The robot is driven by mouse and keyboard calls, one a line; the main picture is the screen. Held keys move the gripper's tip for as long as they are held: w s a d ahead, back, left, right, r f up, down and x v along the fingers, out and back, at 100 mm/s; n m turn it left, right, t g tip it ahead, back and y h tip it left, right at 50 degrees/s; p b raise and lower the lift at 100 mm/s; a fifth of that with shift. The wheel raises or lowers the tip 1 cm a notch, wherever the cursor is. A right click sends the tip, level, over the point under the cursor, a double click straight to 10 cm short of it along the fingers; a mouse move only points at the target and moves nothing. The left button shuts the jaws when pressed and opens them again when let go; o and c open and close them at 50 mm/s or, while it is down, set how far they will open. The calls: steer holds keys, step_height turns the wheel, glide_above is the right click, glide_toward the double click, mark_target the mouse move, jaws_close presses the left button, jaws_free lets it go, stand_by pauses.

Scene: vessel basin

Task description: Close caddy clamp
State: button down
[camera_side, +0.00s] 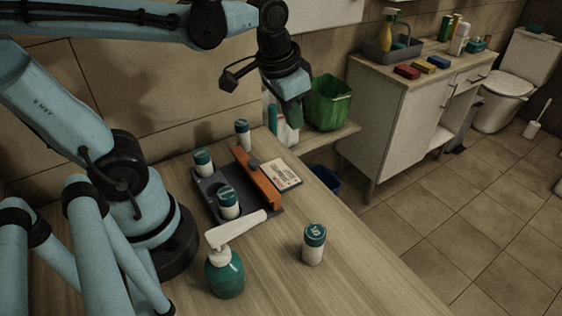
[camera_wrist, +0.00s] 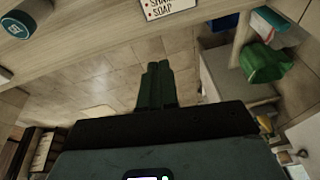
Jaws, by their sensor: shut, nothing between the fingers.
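The dark grey caddy (camera_side: 212,187) sits on the wooden table and holds white containers with teal caps, one at its back left (camera_side: 203,162) and one nearer the front (camera_side: 228,204). An orange bar (camera_side: 265,187), apparently the clamp, runs along the caddy's right side with a grey knob on it. I cannot tell how far the clamp is open. My gripper (camera_side: 291,112) is high above and behind the caddy, apart from it, pointing down. Its green fingers (camera_wrist: 157,84) are together and empty in the wrist view. The caddy is not in the wrist view.
A teal pump bottle (camera_side: 224,274) with a long pale spout stands in front of the caddy. Loose capped containers stand at front right (camera_side: 313,246) and behind (camera_side: 243,134). A printed card (camera_side: 284,176) lies right of the bar. A green bin (camera_side: 328,103) is beyond the table.

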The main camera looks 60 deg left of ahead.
steer(key=w+m+g, duration=0.1)
steer(key=w+g, duration=0.2)
steer(key=g, duration=0.4)
glide_toward(254, 173)
steer(key=shift+m+y, duration=0.4)
steer(key=w+f, duration=0.2)
steer(key=w, duration=0.1)
steer(key=w+f, duration=0.2)
steer(key=shift+d+f, duration=0.1)
steer(key=shift+d, duration=0.2)
steer(key=s, duration=0.3)
steer(key=shift+a+f, duration=0.2)
steer(key=shift+a, duration=0.15)
steer(key=shift+s+a, duration=0.15)
steer(key=shift+s, duration=0.45)
